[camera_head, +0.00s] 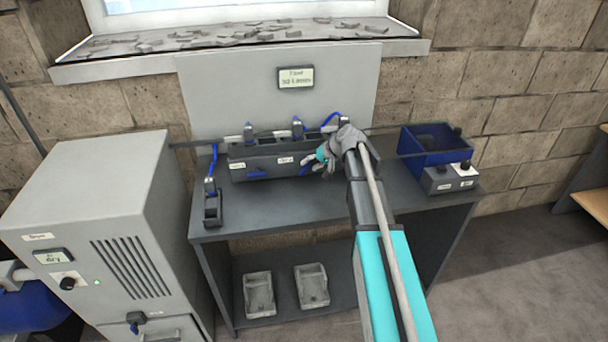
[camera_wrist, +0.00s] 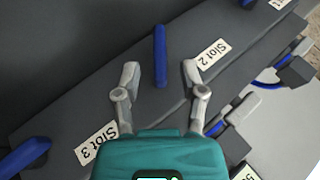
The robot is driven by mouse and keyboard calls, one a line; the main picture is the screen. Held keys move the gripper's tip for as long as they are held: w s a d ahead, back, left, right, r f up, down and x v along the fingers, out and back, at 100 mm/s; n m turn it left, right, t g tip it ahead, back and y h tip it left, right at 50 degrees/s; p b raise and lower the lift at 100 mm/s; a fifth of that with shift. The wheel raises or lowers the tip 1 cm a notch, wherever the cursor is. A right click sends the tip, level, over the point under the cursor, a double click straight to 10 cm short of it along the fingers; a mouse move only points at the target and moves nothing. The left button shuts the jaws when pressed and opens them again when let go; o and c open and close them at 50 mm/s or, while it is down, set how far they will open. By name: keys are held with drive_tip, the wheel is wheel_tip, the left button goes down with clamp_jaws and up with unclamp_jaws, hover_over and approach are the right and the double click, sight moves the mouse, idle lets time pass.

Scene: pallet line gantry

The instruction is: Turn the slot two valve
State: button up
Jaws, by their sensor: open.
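The slot two valve is a blue lever (camera_wrist: 160,56) on a dark grey housing, beside the white "Slot 2" label (camera_wrist: 213,55). In the wrist view it stands nearly upright in the picture. My gripper (camera_wrist: 160,75) is open, with one grey fingertip on each side of the lever and a visible gap on both sides. In the head view my gripper (camera_head: 310,163) is at the front of the dark slot housing (camera_head: 262,150), next to a blue lever (camera_head: 304,171). My gripper and wrist hide the housing's right end.
Another blue lever (camera_wrist: 25,157) is beyond the "Slot 3" label (camera_wrist: 96,142). The housing stands on a dark bench (camera_head: 262,206) with a blue bin (camera_head: 436,155) at right and a black-and-blue device (camera_head: 211,203) at left. A grey cabinet (camera_head: 95,215) stands left of the bench.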

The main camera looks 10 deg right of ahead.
sight(300, 171)
drive_tip(key=shift+b+x, duration=1.2)
drive_tip(key=shift+x, duration=0.8)
clamp_jaws()
